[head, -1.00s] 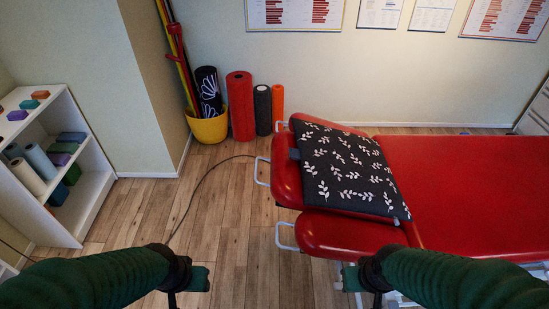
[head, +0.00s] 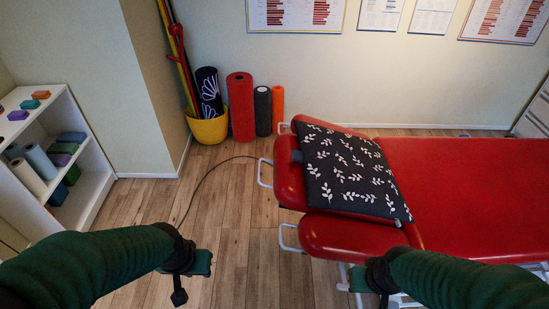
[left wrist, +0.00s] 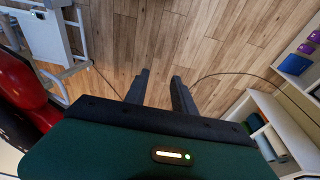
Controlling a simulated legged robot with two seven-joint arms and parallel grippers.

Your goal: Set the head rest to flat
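The red treatment table (head: 460,190) fills the right of the head view. Its head rest (head: 288,184) is the red end section on the left, between two side pads, with white metal handles (head: 264,173) at its end. A black leaf-patterned cushion (head: 350,172) lies on it and hides most of its surface; I cannot tell its exact angle. My left gripper (head: 180,296) is over the floor, left of the table and apart from it. Its two fingers (left wrist: 160,90) are apart and empty in the left wrist view. My right gripper (head: 384,301) is at the table's near side, its fingers mostly hidden.
A white shelf (head: 92,195) with rolls and blocks stands at the left. A yellow bucket (head: 208,130) and foam rolls (head: 241,108) stand by the back wall. A cable (head: 204,180) runs over the floor. The wooden floor left of the table is otherwise clear.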

